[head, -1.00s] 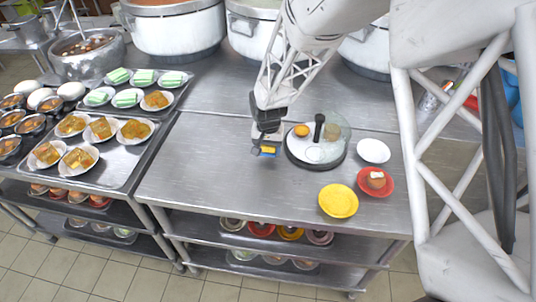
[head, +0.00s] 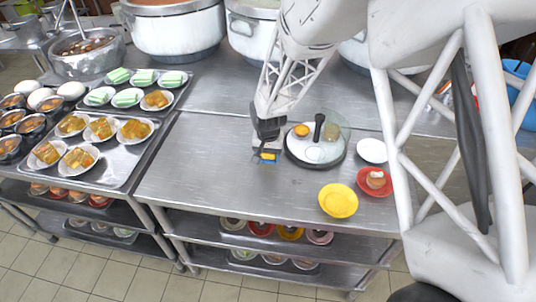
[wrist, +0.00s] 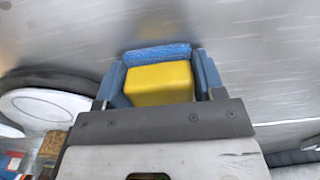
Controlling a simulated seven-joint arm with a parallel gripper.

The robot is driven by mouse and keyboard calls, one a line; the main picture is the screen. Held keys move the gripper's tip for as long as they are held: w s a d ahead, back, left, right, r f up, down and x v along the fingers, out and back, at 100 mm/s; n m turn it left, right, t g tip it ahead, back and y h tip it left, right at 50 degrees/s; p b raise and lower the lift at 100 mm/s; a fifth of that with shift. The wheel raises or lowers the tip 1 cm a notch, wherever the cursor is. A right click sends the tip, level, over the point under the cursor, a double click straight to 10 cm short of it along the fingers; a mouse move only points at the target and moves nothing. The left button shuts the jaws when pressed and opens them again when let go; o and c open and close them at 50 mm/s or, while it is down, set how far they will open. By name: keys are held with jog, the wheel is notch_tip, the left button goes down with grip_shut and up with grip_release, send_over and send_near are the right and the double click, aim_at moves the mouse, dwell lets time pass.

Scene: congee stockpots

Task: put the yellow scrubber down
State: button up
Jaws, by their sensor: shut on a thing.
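The yellow scrubber (wrist: 160,82) has a yellow block body and a blue textured strip (wrist: 155,53) along one side. My gripper (wrist: 160,85) is shut on it, one blue-grey finger on each side. In the head view the yellow scrubber (head: 268,156) shows just below my gripper (head: 266,150), low over the steel table (head: 220,185), left of the round board. I cannot tell whether its underside touches the table.
A round board (head: 334,160) with a glass lid stands just right of my gripper. A white saucer (head: 372,150), a red plate (head: 366,189) and a yellow plate (head: 338,201) lie farther right. Trays of food plates are at left. The table left and front is clear.

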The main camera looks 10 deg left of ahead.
jog(key=shift+f, duration=0.35)
